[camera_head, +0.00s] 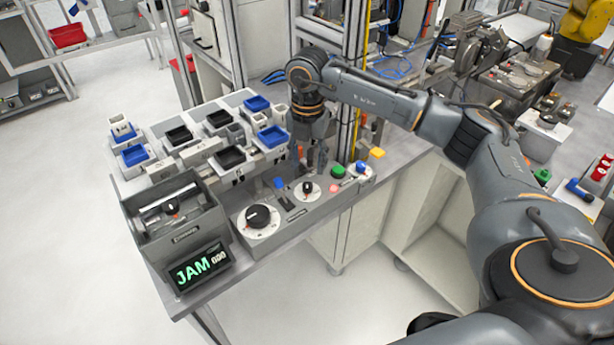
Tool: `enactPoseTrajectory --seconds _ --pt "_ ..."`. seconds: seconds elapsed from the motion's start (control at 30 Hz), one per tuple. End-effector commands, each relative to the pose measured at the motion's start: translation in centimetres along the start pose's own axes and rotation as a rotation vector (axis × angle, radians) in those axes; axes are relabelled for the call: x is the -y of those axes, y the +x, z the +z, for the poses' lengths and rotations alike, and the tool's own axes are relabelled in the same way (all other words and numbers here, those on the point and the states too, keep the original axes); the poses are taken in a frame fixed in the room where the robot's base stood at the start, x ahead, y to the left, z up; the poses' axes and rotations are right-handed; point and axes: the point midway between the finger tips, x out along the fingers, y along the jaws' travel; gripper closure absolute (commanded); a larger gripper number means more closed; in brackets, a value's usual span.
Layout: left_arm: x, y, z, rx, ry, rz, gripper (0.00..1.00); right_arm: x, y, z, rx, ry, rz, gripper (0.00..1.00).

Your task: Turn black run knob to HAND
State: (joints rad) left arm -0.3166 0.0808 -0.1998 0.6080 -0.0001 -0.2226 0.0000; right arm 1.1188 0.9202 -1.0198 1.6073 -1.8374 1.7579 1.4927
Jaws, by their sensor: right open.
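A large black knob (258,216) sits on a round white dial at the front left of the grey control panel (286,222). A smaller black knob (307,187) sits on a second white dial to its right. The lettering is too small to read, so I cannot tell which is the run knob or where either points. My right gripper (309,165) hangs fingers down, open and empty, behind and above the smaller dial, apart from both knobs. My left gripper is out of view.
A display reading JAM (200,267) stands at the front left below a grey open box (175,222). Blue and black trays (231,157) fill the bench behind. A blue lever (279,183), a green button (338,171) and a yellow piece (377,153) stand near the dials.

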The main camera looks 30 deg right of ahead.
Motion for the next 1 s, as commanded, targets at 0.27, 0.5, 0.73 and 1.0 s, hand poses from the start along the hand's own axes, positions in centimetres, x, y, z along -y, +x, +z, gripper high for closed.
enactPoseTrajectory --seconds 0.27,0.5,0.73,1.0 --pt "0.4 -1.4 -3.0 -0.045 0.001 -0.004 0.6 0.0 5.0 -0.1 -0.002 -0.001 -0.001 0.53" --pt "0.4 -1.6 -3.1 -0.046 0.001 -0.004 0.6 0.0 6.7 -0.1 -0.001 -0.002 0.0 0.53" --pt "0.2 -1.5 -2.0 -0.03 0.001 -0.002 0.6 -0.1 6.8 -0.1 -0.001 -0.002 0.001 0.53" --pt "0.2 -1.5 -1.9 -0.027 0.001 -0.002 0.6 -0.1 6.8 -0.1 -0.001 -0.002 0.002 1.0"
